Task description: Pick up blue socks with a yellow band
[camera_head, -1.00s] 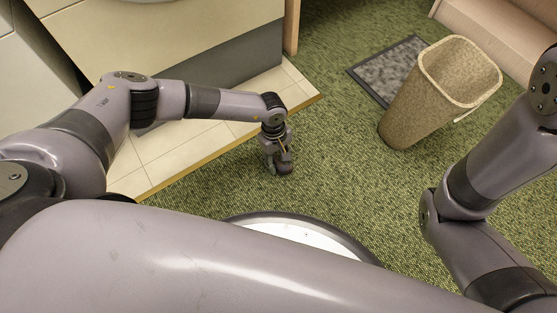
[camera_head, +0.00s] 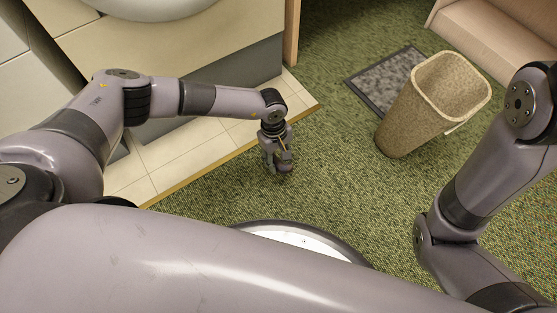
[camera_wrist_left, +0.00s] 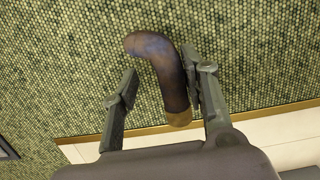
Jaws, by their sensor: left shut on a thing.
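A dark blue sock (camera_wrist_left: 163,62) with a yellowish-brown band (camera_wrist_left: 179,117) at its lower end shows in the left wrist view. It sits between the two fingers of my left gripper (camera_wrist_left: 158,92), which is shut on it. The right-hand finger touches the sock's side. In the head view my left gripper (camera_head: 277,166) points down over the green carpet, and the sock (camera_head: 285,169) shows only as a small dark shape at the fingertips. My right arm is at the right of the head view, and its gripper is out of the picture.
A speckled tan bin (camera_head: 408,115) stands on the carpet to the right, beside a grey mat (camera_head: 384,80). A tiled ledge (camera_head: 190,150) with a wooden edge lies left of the gripper. Green carpet (camera_head: 335,150) is clear between gripper and bin.

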